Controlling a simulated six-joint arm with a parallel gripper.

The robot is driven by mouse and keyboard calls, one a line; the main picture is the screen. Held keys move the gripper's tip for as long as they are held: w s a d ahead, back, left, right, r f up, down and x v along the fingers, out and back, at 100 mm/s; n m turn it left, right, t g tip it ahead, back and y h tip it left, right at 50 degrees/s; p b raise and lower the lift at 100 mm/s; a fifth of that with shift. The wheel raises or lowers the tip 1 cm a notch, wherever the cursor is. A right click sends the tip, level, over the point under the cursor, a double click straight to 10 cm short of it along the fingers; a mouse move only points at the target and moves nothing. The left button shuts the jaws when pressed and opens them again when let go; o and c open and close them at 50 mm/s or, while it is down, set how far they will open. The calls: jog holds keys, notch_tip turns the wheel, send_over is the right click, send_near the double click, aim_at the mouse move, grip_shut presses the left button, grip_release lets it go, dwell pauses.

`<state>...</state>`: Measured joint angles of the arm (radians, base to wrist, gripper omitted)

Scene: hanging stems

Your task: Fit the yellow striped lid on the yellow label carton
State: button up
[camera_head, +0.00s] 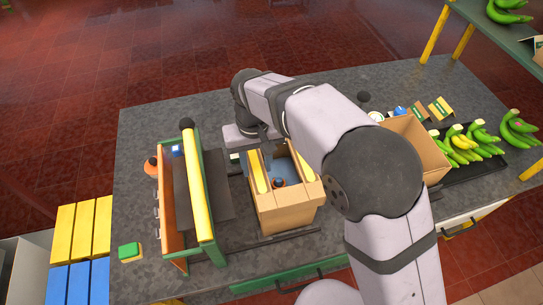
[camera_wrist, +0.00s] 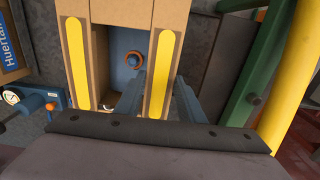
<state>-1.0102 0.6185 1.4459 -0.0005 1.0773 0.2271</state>
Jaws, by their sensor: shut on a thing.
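The yellow striped lid (camera_head: 257,172) is brown cardboard with two yellow stripes along its sides and an opening between them. It also shows in the wrist view (camera_wrist: 75,55). Through the opening I see a blue surface with an orange ring (camera_wrist: 134,59). My gripper (camera_wrist: 157,95) has its fingers on either side of one striped strip and is shut on the lid. The cardboard box (camera_head: 288,218) below or joined to the lid shows plain walls. I see no yellow label, and cannot tell whether lid and box are fitted together. My arm hides part of the scene.
An open carton (camera_head: 402,128) stands to the right; a blue label (camera_wrist: 10,48) shows at the wrist view's left edge. A green frame with a yellow bar (camera_head: 197,185) stands close on the left. Bananas (camera_head: 466,143) lie at far right. The table's back left is clear.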

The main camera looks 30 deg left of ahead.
jog(key=shift+a+f, duration=0.1)
jog(key=shift+f, duration=0.2)
jog(key=shift+f+b, duration=2.05)
jog(key=shift+f, duration=0.6)
dwell(0.3)
jog(key=o, duration=1.4)
jog(key=shift+r+p, duration=1.3)
jog(key=shift+r, duration=0.3)
jog(key=shift+r+p, duration=2.95)
jog(key=shift+r, duration=0.5)
